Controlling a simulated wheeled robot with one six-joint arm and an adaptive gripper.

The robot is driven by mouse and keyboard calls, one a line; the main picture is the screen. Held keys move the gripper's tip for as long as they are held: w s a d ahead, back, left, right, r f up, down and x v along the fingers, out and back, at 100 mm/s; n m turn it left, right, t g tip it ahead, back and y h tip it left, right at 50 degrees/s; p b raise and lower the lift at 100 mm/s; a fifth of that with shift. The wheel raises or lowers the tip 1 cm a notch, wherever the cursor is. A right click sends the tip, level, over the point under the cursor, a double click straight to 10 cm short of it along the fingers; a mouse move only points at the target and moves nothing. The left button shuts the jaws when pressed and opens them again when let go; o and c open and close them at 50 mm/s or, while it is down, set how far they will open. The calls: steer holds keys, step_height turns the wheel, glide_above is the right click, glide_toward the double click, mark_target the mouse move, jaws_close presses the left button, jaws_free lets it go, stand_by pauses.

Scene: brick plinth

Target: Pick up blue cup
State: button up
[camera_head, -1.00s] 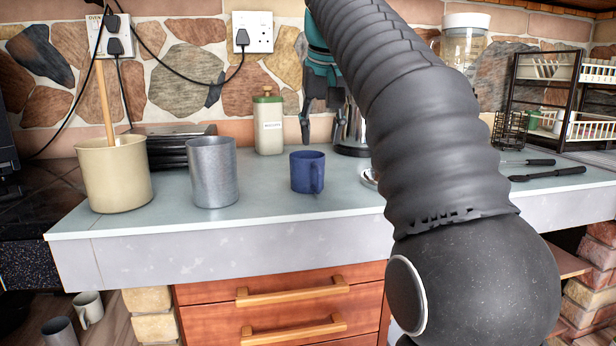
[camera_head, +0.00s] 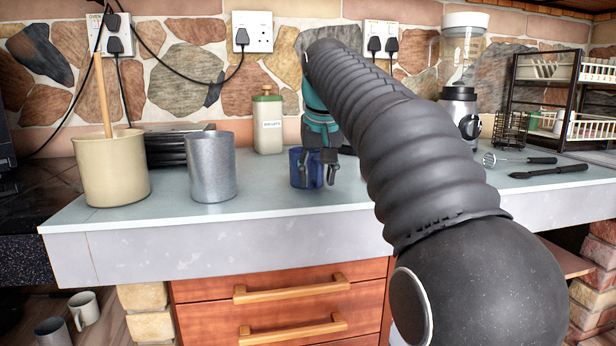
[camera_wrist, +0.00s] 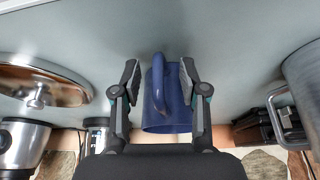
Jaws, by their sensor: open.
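The blue cup (camera_head: 297,170) stands upright on the counter in the head view, partly hidden by my gripper (camera_head: 318,176). My gripper points down in front of the cup, its jaws open. In the wrist view the blue cup (camera_wrist: 170,110) shows between the two open fingers of my gripper (camera_wrist: 160,75), its handle toward the camera's middle. The right finger overlaps the cup's edge in that picture. The left finger is apart from the cup. I cannot tell whether either finger touches it.
A grey metal mug (camera_head: 210,168) stands left of the cup, with a cream pot (camera_head: 112,170) beyond it. A blender (camera_head: 461,85), a whisk (camera_head: 518,160) and a dish rack (camera_head: 565,95) are to the right. The counter's front strip is clear.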

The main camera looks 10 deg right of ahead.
mark_target(318, 158)
jaws_close()
steer(key=shift+f, duration=0.1)
stand_by(0.5)
steer(key=shift+r+p, duration=0.7)
steer(key=shift+r, duration=0.95)
steer(key=s+d+r+p, duration=0.1)
steer(key=s+d+r, duration=0.3)
steer(key=d+r, duration=0.3)
steer(key=shift+d+r+p, duration=0.35)
steer(key=shift+d, duration=1.5)
